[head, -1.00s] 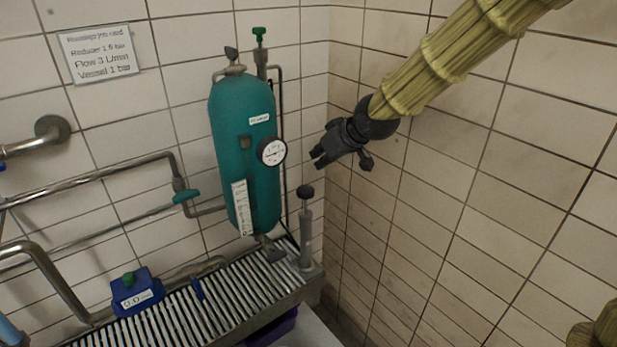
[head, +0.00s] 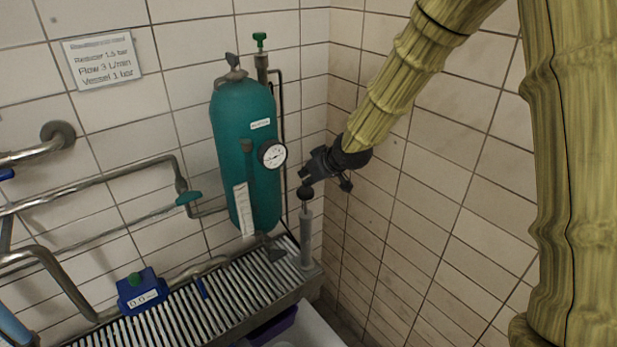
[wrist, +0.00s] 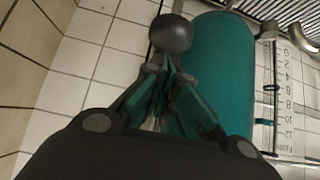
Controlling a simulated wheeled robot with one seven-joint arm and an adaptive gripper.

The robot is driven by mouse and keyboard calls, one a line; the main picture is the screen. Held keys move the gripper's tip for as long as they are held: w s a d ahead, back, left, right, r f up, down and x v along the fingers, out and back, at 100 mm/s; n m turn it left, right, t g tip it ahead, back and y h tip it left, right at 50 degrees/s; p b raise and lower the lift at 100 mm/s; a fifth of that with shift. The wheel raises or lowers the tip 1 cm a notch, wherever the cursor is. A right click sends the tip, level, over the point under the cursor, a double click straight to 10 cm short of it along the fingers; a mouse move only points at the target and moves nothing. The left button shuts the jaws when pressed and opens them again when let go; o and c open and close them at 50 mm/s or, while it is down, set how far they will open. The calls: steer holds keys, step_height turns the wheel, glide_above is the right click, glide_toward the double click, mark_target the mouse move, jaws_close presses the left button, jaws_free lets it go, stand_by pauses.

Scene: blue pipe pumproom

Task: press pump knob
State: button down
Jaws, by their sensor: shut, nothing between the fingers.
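The pump is a grey upright cylinder (head: 306,240) at the right end of the slatted rack, with a round dark knob (head: 305,193) on top. My gripper (head: 304,176) is shut and empty, its fingertips just above the knob in the head view. In the wrist view the dark ball of the knob (wrist: 171,33) sits right beyond my closed fingertips (wrist: 166,66). I cannot tell whether they touch it.
A teal vessel (head: 243,135) with a round gauge (head: 272,154) stands close left of the pump; it also shows in the wrist view (wrist: 222,75). Tiled walls meet behind the pump. A slatted rack (head: 235,297) carries a blue meter box (head: 141,292).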

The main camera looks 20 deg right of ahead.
mark_target(311, 196)
steer(key=shift+f, duration=0.55)
steer(key=shift+f, duration=0.1)
steer(key=shift+s+f+b, duration=0.1)
steer(key=shift+f+b, duration=1.55)
steer(key=shift+f, duration=1.3)
step_height(311, 196, up, 5)
steer(key=p, duration=0.3)
steer(key=shift+p, duration=0.35)
steer(key=shift+s+d+f+b, duration=0.15)
steer(key=shift+b, duration=0.4)
steer(key=b+v, duration=0.2)
steer(key=v, duration=0.7)
